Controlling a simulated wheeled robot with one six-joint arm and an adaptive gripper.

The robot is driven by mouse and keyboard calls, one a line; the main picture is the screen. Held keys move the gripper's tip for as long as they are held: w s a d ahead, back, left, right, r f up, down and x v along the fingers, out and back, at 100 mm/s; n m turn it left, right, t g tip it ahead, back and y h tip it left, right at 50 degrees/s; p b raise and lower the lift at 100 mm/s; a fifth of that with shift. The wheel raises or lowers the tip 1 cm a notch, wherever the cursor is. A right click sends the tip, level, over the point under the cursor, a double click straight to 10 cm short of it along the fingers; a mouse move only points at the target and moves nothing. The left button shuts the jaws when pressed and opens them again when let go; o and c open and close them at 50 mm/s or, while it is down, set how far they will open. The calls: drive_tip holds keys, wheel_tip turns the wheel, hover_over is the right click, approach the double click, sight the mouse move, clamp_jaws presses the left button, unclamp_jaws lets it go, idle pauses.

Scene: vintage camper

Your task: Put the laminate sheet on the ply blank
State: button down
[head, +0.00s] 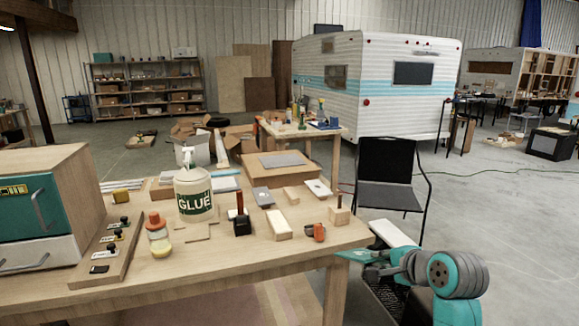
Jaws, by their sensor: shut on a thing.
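My gripper (368,264) is at the lower right, just off the bench's right end. It is small and partly hidden by my own wrist. It is shut on a thin flat teal piece, seemingly the laminate sheet (350,256), seen nearly edge-on beside the bench corner. A thin pale wood piece, possibly the ply blank (196,233), lies flat in front of the glue bottle. A thicker pale block (279,225) lies to its right; I cannot tell for certain which is the blank. The sheet is apart from both.
The wooden bench (240,255) carries a glue bottle (194,195), an orange-capped jar (158,238), a black-based stand (242,222), an orange tape-like item (316,232) and several small blocks. A teal-fronted cabinet (45,210) stands at left. A black chair (388,180) stands behind my arm.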

drive_tip(key=s+a+f+m+h, duration=0.1)
drive_tip(key=s+f, duration=0.1)
drive_tip(key=f, duration=1.1)
drive_tip(key=s+a+f+m+h, duration=0.1)
drive_tip(key=s+f+m+h, duration=0.1)
drive_tip(key=f, duration=1)
drive_tip(key=s+a+f, duration=0.1)
drive_tip(key=s+f, duration=1.3)
drive_tip(key=f, duration=0.4)
drive_tip(key=shift+s+a+t, duration=0.25)
drive_tip(key=shift+a+t, duration=0.05)
drive_tip(key=shift+t, duration=0.1)
